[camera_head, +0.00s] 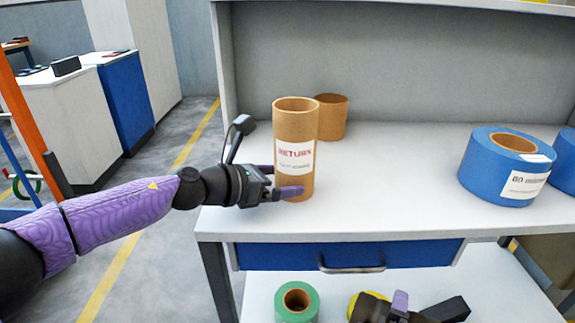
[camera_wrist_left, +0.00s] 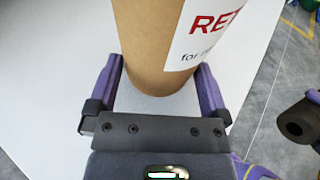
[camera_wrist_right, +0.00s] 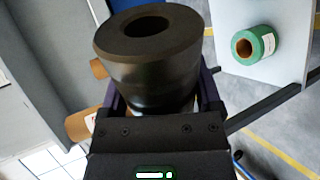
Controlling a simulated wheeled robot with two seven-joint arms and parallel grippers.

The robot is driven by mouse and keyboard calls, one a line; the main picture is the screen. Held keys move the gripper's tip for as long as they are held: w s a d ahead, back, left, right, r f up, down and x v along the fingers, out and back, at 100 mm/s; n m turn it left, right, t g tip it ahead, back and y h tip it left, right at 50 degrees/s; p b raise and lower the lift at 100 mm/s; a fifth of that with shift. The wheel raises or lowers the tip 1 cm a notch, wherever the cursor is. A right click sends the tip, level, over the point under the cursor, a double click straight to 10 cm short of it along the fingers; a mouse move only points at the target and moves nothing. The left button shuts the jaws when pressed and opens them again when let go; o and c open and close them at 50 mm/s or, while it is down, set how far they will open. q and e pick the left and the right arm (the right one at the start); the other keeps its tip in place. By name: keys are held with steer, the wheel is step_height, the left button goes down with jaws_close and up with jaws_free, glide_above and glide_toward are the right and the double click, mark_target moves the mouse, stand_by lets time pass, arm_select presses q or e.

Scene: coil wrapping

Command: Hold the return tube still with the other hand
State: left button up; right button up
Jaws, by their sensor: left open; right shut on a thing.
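The return tube (camera_head: 295,128), a tall brown cardboard cylinder with a white label reading RETURN in red, stands upright on the white shelf top near its left front. My left gripper (camera_head: 284,180) is open, low on the tube. In the left wrist view the tube (camera_wrist_left: 155,45) stands between the two purple fingers (camera_wrist_left: 161,85), with little room either side. My right gripper (camera_head: 392,305) is at the bottom edge of the head view, below the shelf top. In the right wrist view it is shut on a dark cylinder (camera_wrist_right: 150,55) with a hollow centre.
A shorter brown tube (camera_head: 332,115) stands behind the return tube. Blue rolls with brown cores, one nearest (camera_head: 505,165), stand at the right. The middle of the top is clear. A green roll (camera_head: 297,302) and a blue drawer (camera_head: 300,256) are below.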

arm_select(q)
steer(key=shift+w+d+f, duration=0.1)
steer(key=shift+w+d, duration=0.05)
steer(key=shift+d, duration=0.1)
arm_select(e)
steer(key=shift+f, duration=0.1)
arm_select(q)
steer(key=c, duration=0.5)
